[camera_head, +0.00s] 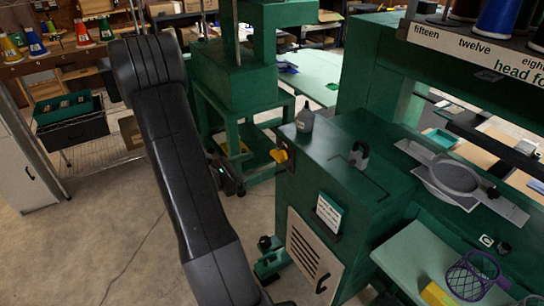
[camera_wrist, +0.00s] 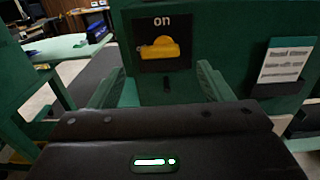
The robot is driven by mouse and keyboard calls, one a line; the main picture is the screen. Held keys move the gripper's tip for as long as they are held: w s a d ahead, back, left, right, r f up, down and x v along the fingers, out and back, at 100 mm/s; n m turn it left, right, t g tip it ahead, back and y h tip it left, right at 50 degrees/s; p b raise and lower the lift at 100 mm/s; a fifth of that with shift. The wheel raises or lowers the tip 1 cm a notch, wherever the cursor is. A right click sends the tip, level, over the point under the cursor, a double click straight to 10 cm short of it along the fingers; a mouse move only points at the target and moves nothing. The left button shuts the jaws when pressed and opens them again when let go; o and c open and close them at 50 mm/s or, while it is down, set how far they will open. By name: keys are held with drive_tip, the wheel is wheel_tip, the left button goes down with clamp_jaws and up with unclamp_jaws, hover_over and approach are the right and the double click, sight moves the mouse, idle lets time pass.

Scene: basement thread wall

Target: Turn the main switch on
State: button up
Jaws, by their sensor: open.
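The main switch (camera_head: 281,156) is a yellow knob on a black plate, on the left face of a green machine cabinet near its top. In the wrist view, the yellow knob (camera_wrist: 160,47) lies roughly sideways, with the word "on" printed above it. My gripper (camera_wrist: 163,78) is open, with one finger to the left and one to the right below the knob. Nothing is between the fingers. In the head view my gripper (camera_head: 232,180) is to the left of the switch and apart from it, partly hidden behind my arm.
A note card (camera_wrist: 287,62) hangs in a holder right of the switch; it also shows in the head view (camera_head: 329,213). A grey bottle (camera_head: 305,118) and a padlock-shaped piece (camera_head: 359,155) stand on the cabinet top. A vented door (camera_head: 312,258) is below.

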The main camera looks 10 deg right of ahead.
sight(274, 157)
drive_tip(key=shift+p+x, duration=0.55)
drive_tip(key=shift+x, duration=2.85)
drive_tip(key=c, duration=1)
